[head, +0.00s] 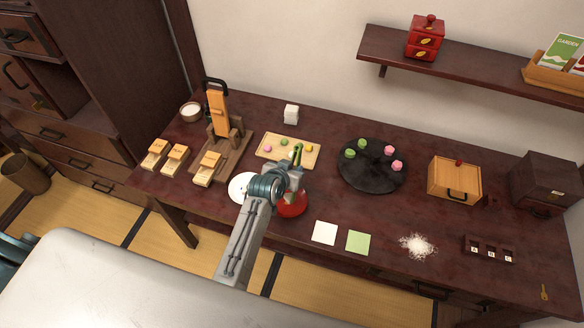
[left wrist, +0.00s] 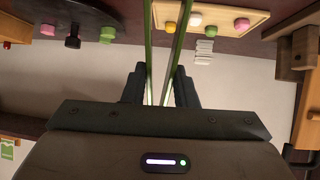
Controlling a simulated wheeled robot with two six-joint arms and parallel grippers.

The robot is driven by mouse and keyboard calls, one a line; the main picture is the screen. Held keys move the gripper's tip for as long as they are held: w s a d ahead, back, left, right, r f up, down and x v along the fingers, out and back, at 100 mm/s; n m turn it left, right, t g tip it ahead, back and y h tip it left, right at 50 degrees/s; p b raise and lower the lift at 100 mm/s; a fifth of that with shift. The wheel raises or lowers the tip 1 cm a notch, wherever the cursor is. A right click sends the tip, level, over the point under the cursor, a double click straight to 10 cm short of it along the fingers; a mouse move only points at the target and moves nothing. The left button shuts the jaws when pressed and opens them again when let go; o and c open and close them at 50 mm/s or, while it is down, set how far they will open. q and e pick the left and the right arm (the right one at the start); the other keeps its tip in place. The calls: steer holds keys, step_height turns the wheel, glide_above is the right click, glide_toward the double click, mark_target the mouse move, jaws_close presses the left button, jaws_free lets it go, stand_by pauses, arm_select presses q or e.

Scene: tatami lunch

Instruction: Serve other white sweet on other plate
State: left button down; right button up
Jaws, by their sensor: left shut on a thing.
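My left gripper (head: 294,172) is shut on green tongs (head: 298,153), whose two arms (left wrist: 150,50) run out of the top of the left wrist view. It hangs over the table between the wooden sweets tray (head: 272,139) and the red plate (head: 291,210). A pale, whitish sweet (left wrist: 195,20) is on the tray, beside a green sweet (left wrist: 211,31) and a pink sweet (left wrist: 242,25). The white plate (head: 236,187) is partly hidden by my arm. The tong tips are too small to tell whether they hold anything. My right gripper is not in view.
A round dark slate (head: 371,180) with pink and green sweets lies to the right. A wooden press stand (head: 219,120) stands at the left, and a white block (head: 291,114) behind the tray. White and green paper squares (head: 325,233) lie at the front.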

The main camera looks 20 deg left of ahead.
arm_select(q)
steer(key=shift+f, duration=0.15)
arm_select(e)
steer(key=shift+a+f, duration=0.2)
steer(key=shift+a, duration=0.15)
arm_select(q)
steer(key=c, duration=1.5)
jaws_free()
arm_select(e)
steer(key=shift+d, duration=0.1)
